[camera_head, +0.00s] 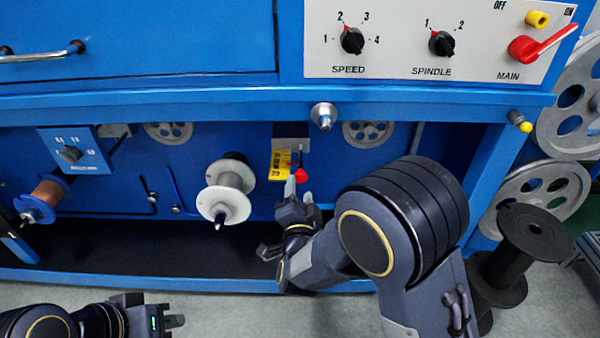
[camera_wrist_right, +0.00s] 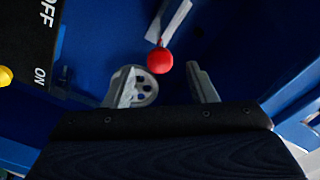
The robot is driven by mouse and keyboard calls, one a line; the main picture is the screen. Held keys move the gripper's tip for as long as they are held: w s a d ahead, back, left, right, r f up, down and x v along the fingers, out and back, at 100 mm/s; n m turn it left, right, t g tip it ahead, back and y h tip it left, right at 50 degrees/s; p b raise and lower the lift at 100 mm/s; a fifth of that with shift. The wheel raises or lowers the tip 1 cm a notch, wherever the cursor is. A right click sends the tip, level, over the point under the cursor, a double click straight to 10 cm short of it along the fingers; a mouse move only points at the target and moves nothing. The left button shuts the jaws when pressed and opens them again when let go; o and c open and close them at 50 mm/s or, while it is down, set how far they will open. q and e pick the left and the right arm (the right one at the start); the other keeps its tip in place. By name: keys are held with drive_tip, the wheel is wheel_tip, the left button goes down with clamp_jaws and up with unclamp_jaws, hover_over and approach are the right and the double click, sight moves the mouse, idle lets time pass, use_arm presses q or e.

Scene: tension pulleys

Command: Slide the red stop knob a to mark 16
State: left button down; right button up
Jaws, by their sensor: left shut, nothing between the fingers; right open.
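The red stop knob a (camera_head: 301,175) is a small red ball below a yellow marked scale (camera_head: 280,163) on the blue machine's recessed front. It also shows in the right wrist view (camera_wrist_right: 160,61), at the end of a grey bar. My right gripper (camera_head: 299,193) is open just below the knob. In the right wrist view its fingers (camera_wrist_right: 163,86) are spread, with the knob ahead of their tips, between them sideways and apparently not held. The scale's numbers are too small to read. My left gripper (camera_head: 176,313) is shut and empty at the lower left, away from the machine.
A white spool (camera_head: 226,190) stands left of the scale, and a copper spool (camera_head: 45,195) further left. A silver bolt (camera_head: 324,115) sticks out of the blue rail above. The control panel (camera_head: 400,55) is higher up. A black spool (camera_head: 510,255) stands on the floor at right.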

sight(300, 180)
drive_tip(key=w+b, duration=0.1)
drive_tip(key=w, duration=0.6)
drive_tip(key=shift+w, duration=0.25)
clamp_jaws()
drive_tip(key=shift+f+b, duration=0.1)
drive_tip(key=shift+b, duration=0.25)
